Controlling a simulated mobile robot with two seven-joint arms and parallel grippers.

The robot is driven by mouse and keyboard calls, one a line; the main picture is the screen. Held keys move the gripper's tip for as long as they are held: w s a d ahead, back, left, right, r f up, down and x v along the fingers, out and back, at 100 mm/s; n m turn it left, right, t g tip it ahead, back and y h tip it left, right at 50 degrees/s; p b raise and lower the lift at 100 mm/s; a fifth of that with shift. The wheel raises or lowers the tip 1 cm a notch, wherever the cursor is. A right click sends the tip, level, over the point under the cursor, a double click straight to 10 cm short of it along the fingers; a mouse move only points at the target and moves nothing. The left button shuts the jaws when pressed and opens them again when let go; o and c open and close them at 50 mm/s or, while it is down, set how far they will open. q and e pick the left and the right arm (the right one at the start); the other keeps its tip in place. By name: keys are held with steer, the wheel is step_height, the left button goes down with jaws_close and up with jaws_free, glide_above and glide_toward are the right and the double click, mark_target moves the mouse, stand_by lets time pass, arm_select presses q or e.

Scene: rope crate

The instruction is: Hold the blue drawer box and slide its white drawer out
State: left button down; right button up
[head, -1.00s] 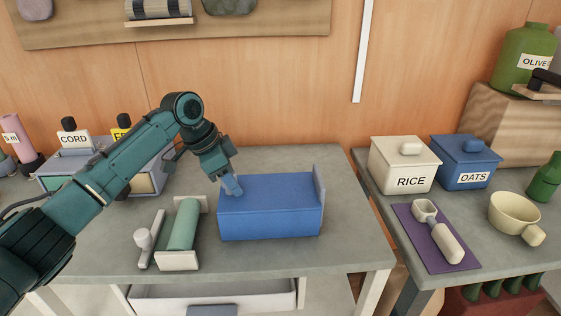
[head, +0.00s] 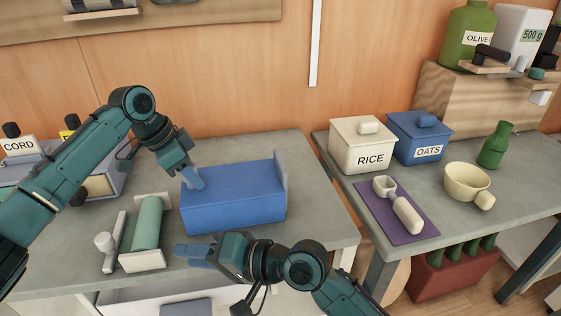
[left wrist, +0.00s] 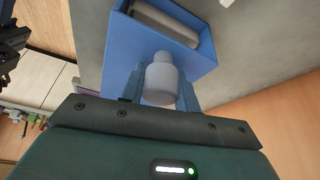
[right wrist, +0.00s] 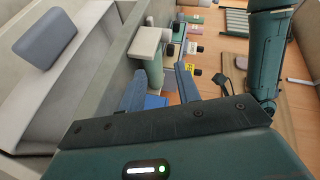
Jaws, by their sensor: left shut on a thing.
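The blue drawer box (head: 235,200) lies on the grey table, with a raised plate at its right end. My left gripper (head: 193,180) is at its left end. In the left wrist view its fingers (left wrist: 160,92) are shut on a pale knob (left wrist: 160,80) at the blue box (left wrist: 118,52). Pale parts (left wrist: 168,20) show inside the box's opening; I cannot tell how far the drawer is out. In the head view the knob and drawer are hidden. My right gripper (head: 185,252) is open and empty in front of the box, near the table's front edge, pointing left.
A green roller on a pale stand (head: 147,228) and a white-knobbed tool (head: 108,243) lie left of the box. The right-hand table holds the RICE box (head: 365,148), OATS box (head: 418,140) and a scoop (head: 398,205). Table behind the blue box is clear.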

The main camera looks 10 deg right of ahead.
steer(key=a+r+g+y, duration=0.1)
steer(key=a+r+g, duration=0.2)
steer(key=r, duration=0.2)
steer(key=n+h, duration=0.2)
steer(key=h, duration=1.3)
glide_toward(281, 162)
steer(key=shift+t, duration=0.4)
steer(key=x, duration=1)
steer(key=shift+s+f, duration=0.1)
steer(key=shift+s, duration=0.25)
steer(key=shift+c, duration=0.3)
jaws_close()
